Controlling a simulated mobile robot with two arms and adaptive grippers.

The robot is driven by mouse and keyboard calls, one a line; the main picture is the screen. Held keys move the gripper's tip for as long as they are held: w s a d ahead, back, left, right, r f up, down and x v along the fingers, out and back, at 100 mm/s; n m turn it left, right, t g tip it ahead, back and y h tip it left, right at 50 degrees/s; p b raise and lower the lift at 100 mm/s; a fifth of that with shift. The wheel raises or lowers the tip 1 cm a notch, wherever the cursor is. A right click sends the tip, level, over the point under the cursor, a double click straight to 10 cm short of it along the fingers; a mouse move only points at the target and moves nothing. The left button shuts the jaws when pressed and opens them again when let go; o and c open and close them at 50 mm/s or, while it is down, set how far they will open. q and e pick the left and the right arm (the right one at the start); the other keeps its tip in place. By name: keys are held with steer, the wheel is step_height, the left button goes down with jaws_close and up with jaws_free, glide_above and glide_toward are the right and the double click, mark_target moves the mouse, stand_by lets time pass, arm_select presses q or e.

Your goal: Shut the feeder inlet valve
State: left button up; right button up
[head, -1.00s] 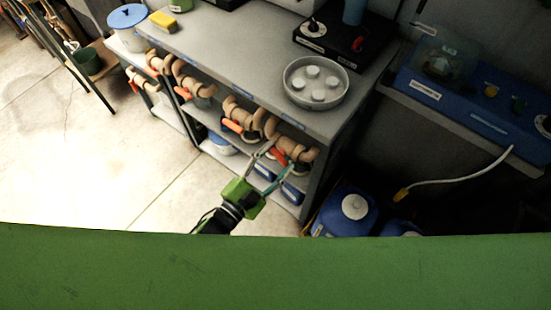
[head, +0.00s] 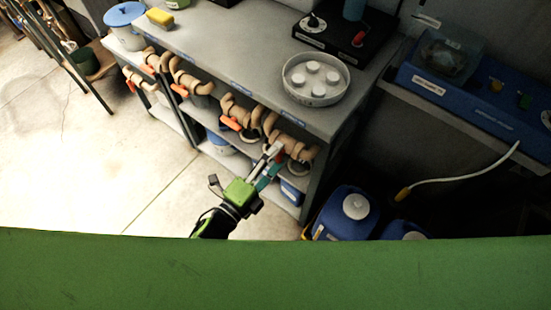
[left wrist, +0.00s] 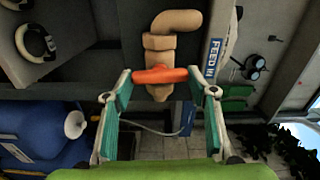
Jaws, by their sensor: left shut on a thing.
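The valve held by my left gripper is the rightmost tan pipe valve (head: 293,146) under the front of the grey bench in the head view. In the left wrist view its tan body (left wrist: 158,42) has an orange handle (left wrist: 160,75) lying crosswise to the pipe. A blue and white label beside it reads "FEED IN" (left wrist: 213,57), partly cut off. My left gripper (head: 272,158) is at this handle, its teal-padded fingers closed on the two ends of the handle. In the head view the gripper mostly hides the handle. My right gripper is not in view.
Other tan valves with orange handles (head: 231,124) line the bench front to the left. A round tray (head: 290,91) with several white caps stands on the grey bench top (head: 232,58). A blue jug (head: 335,215) stands on the floor to the right. The floor at left is open.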

arm_select(q)
steer(key=shift+m, duration=0.5)
steer(key=o, duration=1.1)
steer(key=v, duration=1.2)
steer(key=shift+f, duration=0.1)
